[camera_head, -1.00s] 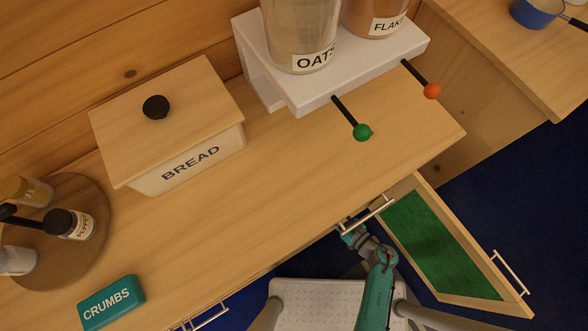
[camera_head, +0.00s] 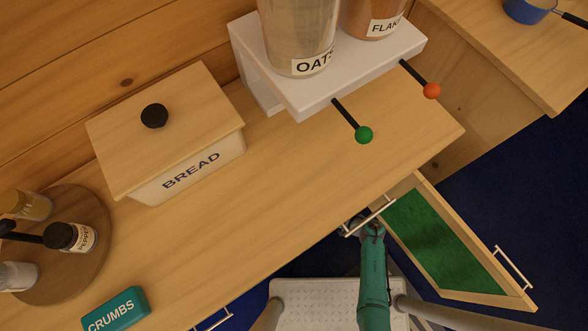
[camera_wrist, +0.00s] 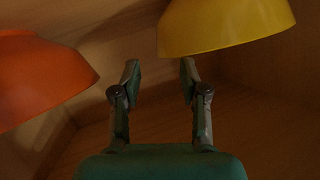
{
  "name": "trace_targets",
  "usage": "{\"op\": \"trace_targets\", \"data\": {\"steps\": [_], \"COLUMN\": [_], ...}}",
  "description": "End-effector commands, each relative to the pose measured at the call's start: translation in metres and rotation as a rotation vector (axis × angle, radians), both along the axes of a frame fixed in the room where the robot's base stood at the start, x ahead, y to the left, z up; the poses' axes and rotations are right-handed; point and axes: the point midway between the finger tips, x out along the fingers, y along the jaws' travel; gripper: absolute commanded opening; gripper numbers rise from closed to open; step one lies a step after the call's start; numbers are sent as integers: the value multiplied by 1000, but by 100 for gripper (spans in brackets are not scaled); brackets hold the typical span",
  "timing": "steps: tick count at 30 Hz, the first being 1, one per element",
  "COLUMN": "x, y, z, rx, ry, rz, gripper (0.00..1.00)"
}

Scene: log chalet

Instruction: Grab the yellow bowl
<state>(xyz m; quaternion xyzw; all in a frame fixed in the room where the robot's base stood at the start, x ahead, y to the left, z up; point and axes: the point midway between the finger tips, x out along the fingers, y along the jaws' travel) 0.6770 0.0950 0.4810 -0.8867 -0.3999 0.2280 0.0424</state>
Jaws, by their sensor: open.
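The yellow bowl (camera_wrist: 222,22) shows at the top of the wrist view, cut off by the frame's upper edge. It is ahead of my gripper (camera_wrist: 158,75), above and slightly right of the space between the fingers. The right finger's tip is close to the bowl's lower edge in the picture; I cannot tell whether they touch. The fingers are apart with nothing between them. In the head view my arm reaches below the counter, and the gripper and yellow bowl are hidden there.
An orange bowl (camera_wrist: 40,78) is left of my gripper inside a dim wooden space. In the head view an open drawer (camera_head: 522,298) with a green lining is right of my arm. The counter (camera_head: 250,215) carries a bread box (camera_head: 165,130) and a white dispenser stand (camera_head: 315,98).

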Motion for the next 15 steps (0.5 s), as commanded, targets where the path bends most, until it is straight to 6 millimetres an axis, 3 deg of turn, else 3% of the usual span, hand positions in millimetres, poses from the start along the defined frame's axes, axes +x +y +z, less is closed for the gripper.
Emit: {"op": "trace_targets", "data": {"steps": [15], "x": [25], "y": [37], "z": [-19], "rx": [0], "ry": [-1], "rz": [2], "gripper": [44]}}
